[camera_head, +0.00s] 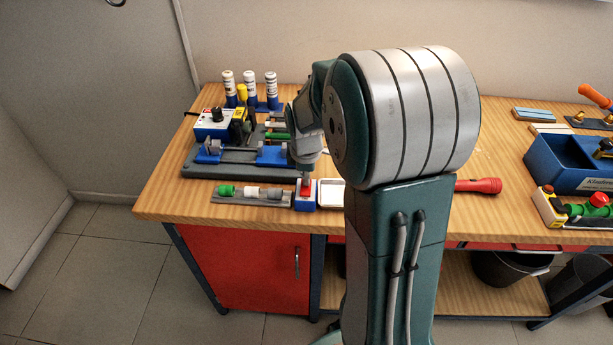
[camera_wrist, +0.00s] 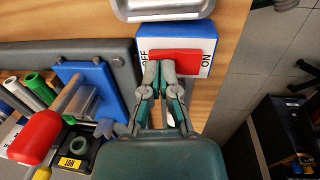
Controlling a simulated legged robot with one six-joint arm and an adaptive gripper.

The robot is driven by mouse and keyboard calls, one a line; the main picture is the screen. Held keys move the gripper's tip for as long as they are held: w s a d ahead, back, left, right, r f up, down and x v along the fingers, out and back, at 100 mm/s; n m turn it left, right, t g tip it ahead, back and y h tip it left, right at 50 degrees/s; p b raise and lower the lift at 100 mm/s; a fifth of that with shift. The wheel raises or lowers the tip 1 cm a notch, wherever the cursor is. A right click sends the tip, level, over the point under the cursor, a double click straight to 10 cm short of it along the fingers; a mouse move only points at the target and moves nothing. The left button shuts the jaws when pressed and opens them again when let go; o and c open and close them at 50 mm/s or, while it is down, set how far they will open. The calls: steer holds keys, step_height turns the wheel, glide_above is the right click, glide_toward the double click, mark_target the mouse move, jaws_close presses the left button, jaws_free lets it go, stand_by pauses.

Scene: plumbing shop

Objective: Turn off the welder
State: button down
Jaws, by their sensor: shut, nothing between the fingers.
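A small blue switch box (camera_wrist: 208,32) with a white face and a red rocker (camera_wrist: 190,62) lies under my gripper in the wrist view. The face reads OFF at left and ON at right. I cannot tell which side of the rocker is down. My gripper (camera_wrist: 158,68) is shut and empty, its fingertips at the OFF end of the rocker; touching or just above, I cannot tell. In the head view the switch box (camera_head: 305,201) stands at the table's front edge, below my wrist. The welder (camera_head: 214,172), a grey base with blue clamps, sits behind it to the left.
A white-blue box with a black knob (camera_head: 217,115) stands behind the clamps. A rack of fittings (camera_head: 250,195) lies left of the switch. A metal tray (camera_wrist: 165,10) is beside it. A red flashlight (camera_head: 478,186) and a blue bin (camera_head: 560,170) are further right.

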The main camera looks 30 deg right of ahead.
steer(key=shift+f, duration=0.2)
steer(key=shift+s, duration=0.1)
steer(key=shift+s+a+r, duration=0.25)
steer(key=shift+s+a, duration=0.15)
steer(key=shift+s, duration=0.1)
